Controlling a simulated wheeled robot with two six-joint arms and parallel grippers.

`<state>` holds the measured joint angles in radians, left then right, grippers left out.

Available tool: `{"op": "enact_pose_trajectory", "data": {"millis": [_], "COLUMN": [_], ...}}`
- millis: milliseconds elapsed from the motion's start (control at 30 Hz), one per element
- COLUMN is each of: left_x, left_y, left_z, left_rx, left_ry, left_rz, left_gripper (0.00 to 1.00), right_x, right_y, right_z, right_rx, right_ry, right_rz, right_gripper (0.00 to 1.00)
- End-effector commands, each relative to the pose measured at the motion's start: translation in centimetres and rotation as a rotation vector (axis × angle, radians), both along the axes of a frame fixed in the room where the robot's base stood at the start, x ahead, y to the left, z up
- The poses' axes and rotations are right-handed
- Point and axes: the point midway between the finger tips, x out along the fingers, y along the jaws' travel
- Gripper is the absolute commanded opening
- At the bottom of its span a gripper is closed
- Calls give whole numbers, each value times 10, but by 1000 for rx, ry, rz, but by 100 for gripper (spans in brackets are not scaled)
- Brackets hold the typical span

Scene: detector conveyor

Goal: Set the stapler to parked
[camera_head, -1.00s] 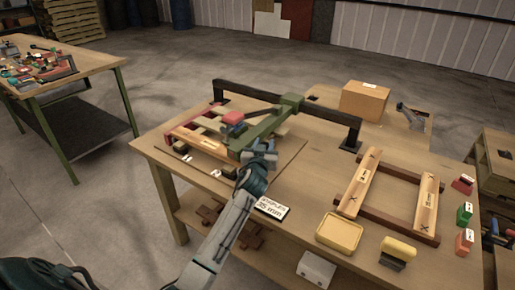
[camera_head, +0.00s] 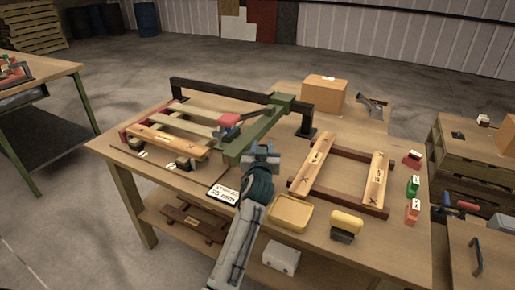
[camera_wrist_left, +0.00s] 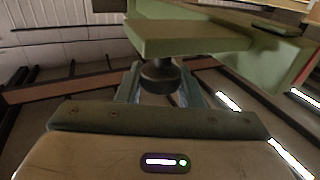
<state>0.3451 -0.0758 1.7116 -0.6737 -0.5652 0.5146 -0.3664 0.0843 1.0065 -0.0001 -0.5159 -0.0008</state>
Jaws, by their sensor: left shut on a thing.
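The stapler is a green carriage and arm (camera_head: 262,128) on a black overhead rail (camera_head: 215,95), with a red and blue head (camera_head: 228,120) beside the arm. My left gripper (camera_head: 262,158) is at the near end of the green arm. In the left wrist view, its fingers (camera_wrist_left: 160,85) close around a dark round knob (camera_wrist_left: 160,72) below a green plate (camera_wrist_left: 185,38) of the stapler. The carriage sits toward the right part of the rail, short of its right post (camera_head: 307,120). My right gripper is not in view.
A slatted wooden frame (camera_head: 165,141) lies left under the rail. Another wooden frame (camera_head: 378,182) lies right of the arm. A yellow tray (camera_head: 290,213), a yellow-topped block (camera_head: 346,222) and a staples sign (camera_head: 224,192) sit near the front edge. A cardboard box (camera_head: 325,93) stands behind.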

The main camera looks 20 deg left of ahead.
Motion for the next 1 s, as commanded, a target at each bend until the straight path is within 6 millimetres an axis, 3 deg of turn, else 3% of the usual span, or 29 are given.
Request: {"op": "enact_pose_trajectory", "data": {"millis": [367, 400, 467, 867, 1000], "left_x": [0, 0, 0, -7, -27], "left_y": [-3, -3, -3, -5, -12], "left_z": [-4, -4, -4, -1, 0], "left_rx": [-8, -8, -8, -5, -5], "left_ry": [5, 5, 5, 2, 3], "left_rz": [-4, -4, -3, -3, -3], "left_gripper": [0, 41, 53, 53, 53], "right_x": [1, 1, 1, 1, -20], "right_y": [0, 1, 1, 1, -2], "right_z": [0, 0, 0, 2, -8], "right_rx": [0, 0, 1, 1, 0], "right_ry": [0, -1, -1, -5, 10], "right_rz": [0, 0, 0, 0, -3], "right_gripper": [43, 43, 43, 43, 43]}}
